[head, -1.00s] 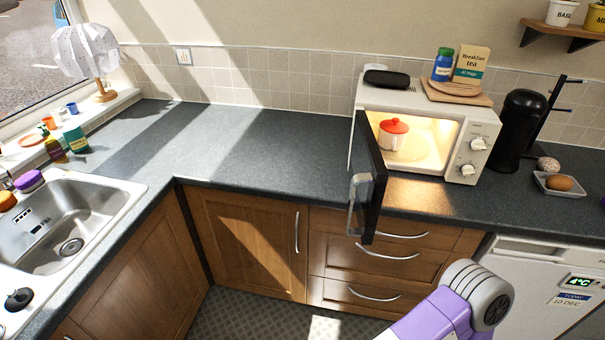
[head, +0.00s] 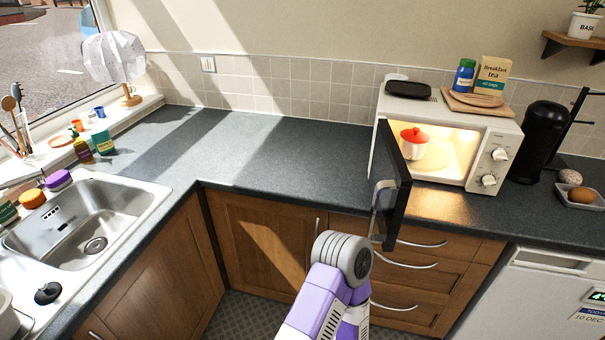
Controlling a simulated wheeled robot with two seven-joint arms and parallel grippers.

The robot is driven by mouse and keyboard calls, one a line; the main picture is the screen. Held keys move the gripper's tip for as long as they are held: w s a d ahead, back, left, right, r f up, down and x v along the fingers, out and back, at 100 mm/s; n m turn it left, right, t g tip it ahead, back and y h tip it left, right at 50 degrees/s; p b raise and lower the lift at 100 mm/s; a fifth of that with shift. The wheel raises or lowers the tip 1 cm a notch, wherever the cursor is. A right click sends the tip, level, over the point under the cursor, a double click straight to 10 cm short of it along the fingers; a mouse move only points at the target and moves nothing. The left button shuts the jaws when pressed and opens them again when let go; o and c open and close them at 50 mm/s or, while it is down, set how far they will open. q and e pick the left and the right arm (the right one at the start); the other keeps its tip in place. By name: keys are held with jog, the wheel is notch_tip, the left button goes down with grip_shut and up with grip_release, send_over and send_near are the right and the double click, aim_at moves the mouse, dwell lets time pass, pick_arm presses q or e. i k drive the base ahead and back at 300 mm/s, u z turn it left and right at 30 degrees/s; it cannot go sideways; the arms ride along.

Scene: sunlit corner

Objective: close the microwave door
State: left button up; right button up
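The microwave (head: 430,112) stands on the worktop at the right of the head view, lit inside. Its dark door (head: 397,196) is open, hinged at the left side and swung out past the worktop's front edge. The pale door handle (head: 376,210) is on the door's left-facing side. A white pot with a red lid (head: 415,137) is inside the microwave. One of my purple and white arm links with a grey joint rises from the bottom, just left of the door's lower end in the picture. No gripper fingers show on either side.
A black tray-like item (head: 408,90), a tea box (head: 491,74) and a blue jar (head: 464,76) are on top of the microwave. A black cylindrical appliance (head: 539,142) stands to its right. The worktop (head: 270,150) left of the door is clear, and a sink (head: 85,220) is at the left.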

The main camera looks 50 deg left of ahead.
aim_at(391, 183)
jog(key=u, duration=1.5)
jog(key=i, duration=0.75)
jog(key=z, duration=0.3)
